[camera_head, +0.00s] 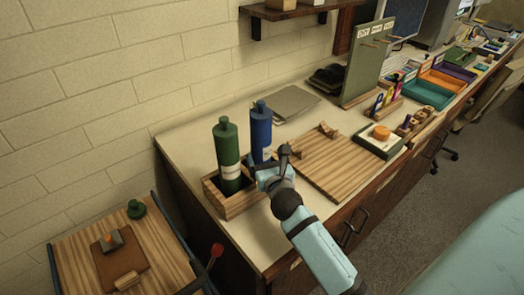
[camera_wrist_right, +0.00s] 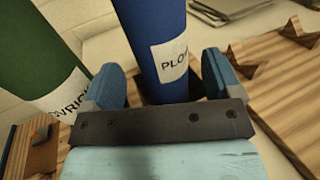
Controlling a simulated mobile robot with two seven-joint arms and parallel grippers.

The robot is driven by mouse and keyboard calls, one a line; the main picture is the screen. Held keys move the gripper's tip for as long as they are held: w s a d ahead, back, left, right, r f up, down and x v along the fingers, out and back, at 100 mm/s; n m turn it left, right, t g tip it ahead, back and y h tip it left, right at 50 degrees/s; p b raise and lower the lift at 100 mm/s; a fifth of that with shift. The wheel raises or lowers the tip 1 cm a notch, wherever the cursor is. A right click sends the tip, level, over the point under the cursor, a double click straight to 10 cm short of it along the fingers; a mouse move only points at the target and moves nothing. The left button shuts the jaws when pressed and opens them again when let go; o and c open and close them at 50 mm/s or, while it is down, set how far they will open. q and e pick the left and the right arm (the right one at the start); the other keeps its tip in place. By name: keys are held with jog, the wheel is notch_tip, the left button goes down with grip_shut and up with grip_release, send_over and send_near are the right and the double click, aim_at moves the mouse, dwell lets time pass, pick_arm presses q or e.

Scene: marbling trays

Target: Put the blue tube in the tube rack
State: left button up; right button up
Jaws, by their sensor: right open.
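The blue tube (camera_head: 261,132) stands upright beside the green tube (camera_head: 227,155) at the wooden tube rack (camera_head: 237,207). It appears to be in the rack's right compartment, but my gripper hides its foot. The green tube stands in the left compartment. My right gripper (camera_head: 268,168) is at the lower part of the blue tube. In the right wrist view, the blue tube (camera_wrist_right: 157,25) with its white label rises between the two open blue fingers (camera_wrist_right: 160,85), with gaps visible on both sides. My left gripper is not in view.
A wooden board (camera_head: 345,165) with small holders lies right of the rack. A grey laptop-like slab (camera_head: 294,103) lies behind. A green upright panel (camera_head: 367,62) and coloured trays (camera_head: 428,91) stand farther right. A lower wooden table (camera_head: 75,250) is at left.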

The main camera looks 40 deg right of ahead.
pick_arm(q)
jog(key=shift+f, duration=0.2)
pick_arm(e)
jog(key=v, duration=0.7)
jog(key=shift+s, duration=0.35)
jog(key=shift+a+r, duration=0.1)
